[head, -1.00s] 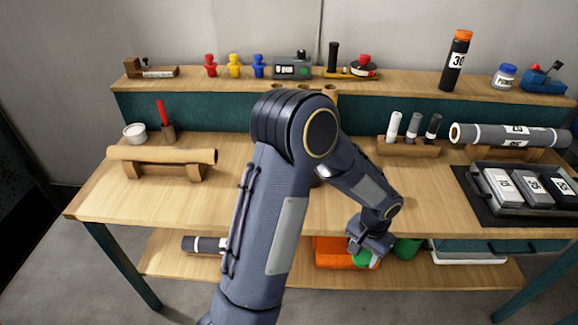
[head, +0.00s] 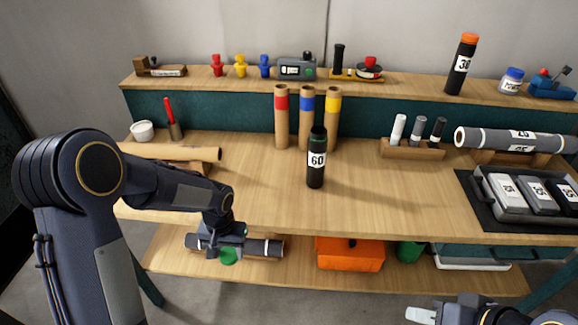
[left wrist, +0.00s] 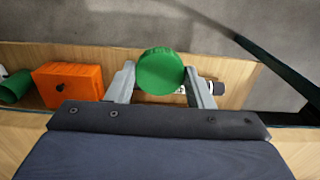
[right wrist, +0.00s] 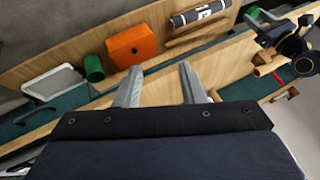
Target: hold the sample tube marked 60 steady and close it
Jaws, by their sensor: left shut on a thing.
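The sample tube marked 60 (head: 316,172) is a black cylinder with a white label, standing upright on the table. Its dark green neck is bare at the top. My left gripper (head: 229,249) is shut on a round green cap (head: 228,257), out past the table's front edge and left of the tube. The cap shows face-on between the fingers in the left wrist view (left wrist: 160,72). My right gripper (right wrist: 160,78) is open and empty; in the head view part of it shows at the bottom right (head: 420,315), well away from the tube.
Three cardboard tubes with red (head: 281,120), blue and yellow bands stand just behind the tube. A small marker rack (head: 410,148) and a grey tray (head: 500,200) are to the right. A tan roll (head: 175,152) lies left. Table around the tube's front is clear.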

